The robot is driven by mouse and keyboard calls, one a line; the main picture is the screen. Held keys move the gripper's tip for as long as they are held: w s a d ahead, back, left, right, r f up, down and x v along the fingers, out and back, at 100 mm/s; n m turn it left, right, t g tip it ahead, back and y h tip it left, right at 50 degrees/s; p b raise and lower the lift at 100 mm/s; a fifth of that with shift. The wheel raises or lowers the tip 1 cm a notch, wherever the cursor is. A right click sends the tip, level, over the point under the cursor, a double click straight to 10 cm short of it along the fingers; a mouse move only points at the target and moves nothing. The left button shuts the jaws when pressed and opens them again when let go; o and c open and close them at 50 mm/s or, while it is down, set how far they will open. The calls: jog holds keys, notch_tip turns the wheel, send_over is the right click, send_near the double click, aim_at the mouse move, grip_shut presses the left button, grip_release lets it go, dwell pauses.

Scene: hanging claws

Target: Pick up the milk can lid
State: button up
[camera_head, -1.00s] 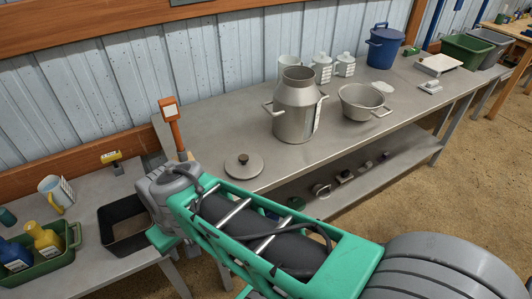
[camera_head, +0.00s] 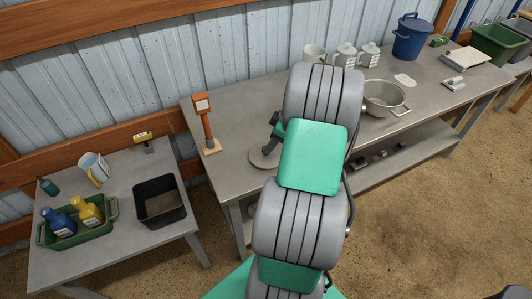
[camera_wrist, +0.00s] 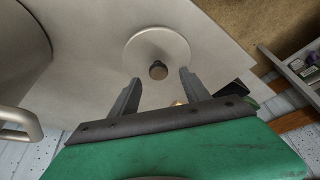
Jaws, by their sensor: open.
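The milk can lid (camera_wrist: 158,45) is a flat grey metal disc with a dark round knob (camera_wrist: 158,70). It lies on the metal table and shows whole in the wrist view. In the head view only the left part of the lid (camera_head: 259,158) shows; my arm hides the rest. My gripper (camera_wrist: 157,78) is open, its two fingers apart, with the knob just beyond and between the fingertips in the picture. I see no contact with the lid. The milk can (camera_wrist: 22,48) stands left of the lid in the wrist view and is hidden behind my arm in the head view.
An orange device on a post (camera_head: 203,120) stands on the table left of the lid. A black bin (camera_head: 160,201) is on the left table.

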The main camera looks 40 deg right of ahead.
aim_at(256, 156)
jog(key=x, duration=0.3)
jog(key=shift+w+f, duration=0.25)
jog(key=shift+f, duration=0.1)
jog(key=shift+c, duration=0.5)
grip_shut()
